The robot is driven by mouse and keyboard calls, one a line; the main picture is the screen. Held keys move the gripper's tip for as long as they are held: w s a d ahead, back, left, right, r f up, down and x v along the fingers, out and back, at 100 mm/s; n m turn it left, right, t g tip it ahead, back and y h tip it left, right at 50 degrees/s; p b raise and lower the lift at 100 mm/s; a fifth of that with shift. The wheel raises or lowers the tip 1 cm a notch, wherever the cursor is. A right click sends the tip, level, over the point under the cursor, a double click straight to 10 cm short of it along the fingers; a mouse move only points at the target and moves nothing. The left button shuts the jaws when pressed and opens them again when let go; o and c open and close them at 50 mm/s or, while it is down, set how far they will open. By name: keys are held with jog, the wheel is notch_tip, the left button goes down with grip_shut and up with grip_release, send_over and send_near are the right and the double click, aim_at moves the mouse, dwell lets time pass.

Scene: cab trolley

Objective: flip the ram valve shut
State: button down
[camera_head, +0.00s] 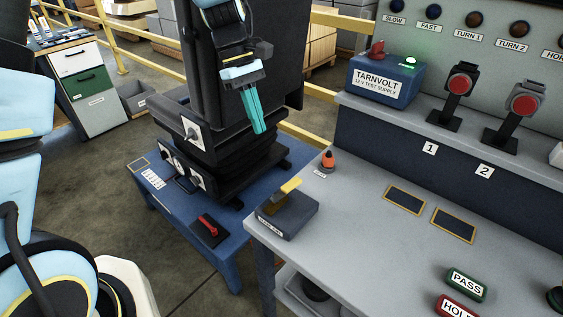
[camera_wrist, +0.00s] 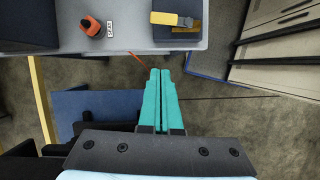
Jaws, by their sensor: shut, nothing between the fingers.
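A red lever on a black base (camera_head: 209,231) lies on the front of the blue trolley top (camera_head: 226,250). It looks like the ram valve, but no label on it is readable. The lever lies low, close to its base. My gripper (camera_head: 259,131) has teal fingers, closed together and empty. In the head view it hangs in front of the black seat, above and to the right of the red lever, well apart from it. In the wrist view the fingertips (camera_wrist: 160,71) point toward the bench edge. A thin red piece (camera_wrist: 138,62) shows just beyond them; I cannot tell what it is.
The black seat (camera_head: 215,70) stands on the trolley, with switches on its side. The grey bench (camera_head: 370,250) at right carries a grey box with a yellow paddle (camera_head: 287,213), an orange-topped piece (camera_head: 327,160) and a blue test supply (camera_head: 385,84). Floor is open left of the trolley.

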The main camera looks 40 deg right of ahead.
aim_at(286, 189)
jog(key=shift+s+d+f+p, duration=0.2)
jog(key=shift+s+f+p, duration=0.45)
jog(key=shift+s+f, duration=0.8)
jog(key=shift+s+d+f+p, duration=0.15)
jog(key=shift+s+f+p, duration=0.5)
jog(key=shift+s+f, duration=0.75)
jog(key=shift+s+d+f+p, duration=0.2)
jog(key=shift+s+f+p, duration=0.65)
jog(key=shift+f, duration=0.95)
